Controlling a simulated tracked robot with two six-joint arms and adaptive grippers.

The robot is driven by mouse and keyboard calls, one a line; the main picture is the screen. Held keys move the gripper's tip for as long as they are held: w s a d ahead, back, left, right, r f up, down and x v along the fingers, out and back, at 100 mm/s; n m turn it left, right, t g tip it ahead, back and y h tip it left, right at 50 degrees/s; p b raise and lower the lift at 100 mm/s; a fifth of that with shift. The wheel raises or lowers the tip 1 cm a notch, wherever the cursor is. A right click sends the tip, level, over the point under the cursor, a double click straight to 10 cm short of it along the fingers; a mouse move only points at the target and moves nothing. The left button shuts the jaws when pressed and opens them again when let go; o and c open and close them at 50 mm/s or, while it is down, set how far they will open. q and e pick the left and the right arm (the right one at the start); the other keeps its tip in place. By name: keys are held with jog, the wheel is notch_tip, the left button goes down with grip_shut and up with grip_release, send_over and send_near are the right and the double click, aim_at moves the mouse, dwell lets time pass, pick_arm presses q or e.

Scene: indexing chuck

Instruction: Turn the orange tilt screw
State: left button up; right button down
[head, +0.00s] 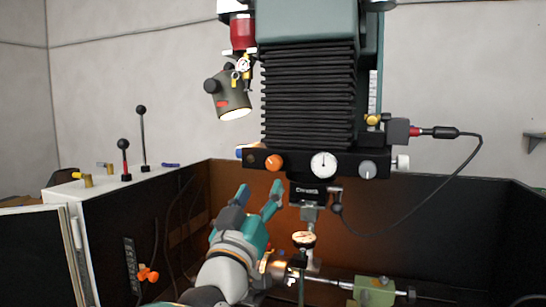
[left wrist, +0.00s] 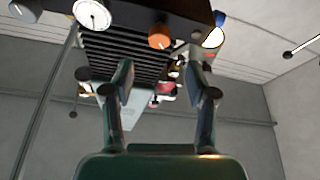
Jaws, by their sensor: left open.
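An orange knob (head: 274,162), which looks like the tilt screw, sits on the front of the black bar (head: 300,160) under the machine head. It also shows near the top of the left wrist view (left wrist: 160,38). My left gripper (head: 260,188) is open and empty, with its fingers pointing up just below and left of the knob, apart from it as far as I can see. In the left wrist view my two fingers (left wrist: 160,80) stand wide apart, and the knob is beyond them. My right gripper is not in view.
A white dial (head: 323,164) and a grey knob (head: 367,169) sit to the right on the same bar. A lit lamp (head: 231,96) hangs above left. A cable (head: 440,195) loops at right. A second orange knob (head: 147,273) is at lower left.

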aim_at(272, 165)
pick_arm(q)
jog(key=p+x, duration=0.3)
jog(key=x, duration=0.7)
jog(key=shift+p, duration=0.35)
grip_shut()
jog(key=shift+f+n+b, duration=0.1)
jog(key=shift+n+b, duration=0.3)
grip_release()
jog(key=shift+s, duration=0.1)
jog(key=v, duration=1.1)
jog(key=shift+s, duration=0.4)
